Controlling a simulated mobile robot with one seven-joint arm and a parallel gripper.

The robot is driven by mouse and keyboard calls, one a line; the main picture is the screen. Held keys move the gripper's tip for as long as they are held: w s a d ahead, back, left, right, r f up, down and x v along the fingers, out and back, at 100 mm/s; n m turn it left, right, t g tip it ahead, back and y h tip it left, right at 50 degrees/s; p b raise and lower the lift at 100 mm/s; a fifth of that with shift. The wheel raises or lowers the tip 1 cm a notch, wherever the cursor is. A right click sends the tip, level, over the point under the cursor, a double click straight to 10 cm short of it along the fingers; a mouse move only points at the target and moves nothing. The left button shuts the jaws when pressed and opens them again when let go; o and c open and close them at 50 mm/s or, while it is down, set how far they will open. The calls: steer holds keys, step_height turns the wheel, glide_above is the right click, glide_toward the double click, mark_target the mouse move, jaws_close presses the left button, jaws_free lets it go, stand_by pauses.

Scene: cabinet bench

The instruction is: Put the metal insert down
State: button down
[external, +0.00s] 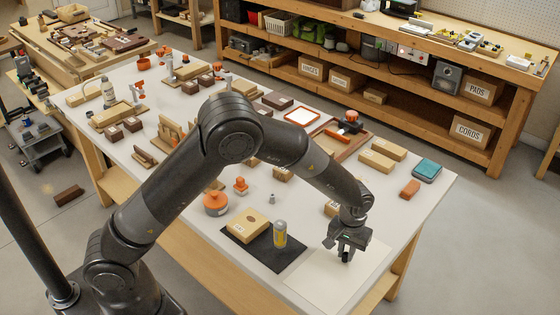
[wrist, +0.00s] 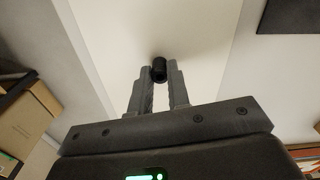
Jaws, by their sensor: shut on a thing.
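My gripper (external: 346,252) is low over the cream sheet (external: 322,281) at the table's near right corner. In the wrist view my gripper (wrist: 159,75) has its two grey fingers closed on a small dark cylinder, which I take to be the metal insert (wrist: 159,67). The insert (external: 346,258) also shows as a dark bit at the fingertips in the external view. The sheet (wrist: 192,35) lies beneath it. I cannot tell whether the insert touches the sheet.
Left of the sheet, a black mat (external: 237,258) bears a tan box (external: 248,227) and a yellow-grey can (external: 280,234). An orange-lidded round container (external: 216,203) stands farther left. An orange block (external: 410,188) and teal box (external: 427,170) are at the right. The sheet around my gripper is clear.

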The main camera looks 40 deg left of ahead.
mark_target(346, 254)
steer(key=c, duration=1.4)
jaws_free()
steer(key=shift+o, duration=0.2)
step_height(346, 254, up, 12)
steer(key=s+a+r, duration=0.2)
steer(key=a+r, duration=0.5)
steer(key=s+a+r+t+h, duration=0.1)
steer(key=s+a+r+t, duration=0.1)
steer(key=s+a+r, duration=0.55)
steer(key=s+a+r+m+t+y, duration=0.1)
steer(key=s+a+r+m+t, duration=0.1)
steer(key=s+a, duration=1.3)
steer(key=shift+s+r+t, duration=0.65)
steer(key=shift+s+t, duration=0.15)
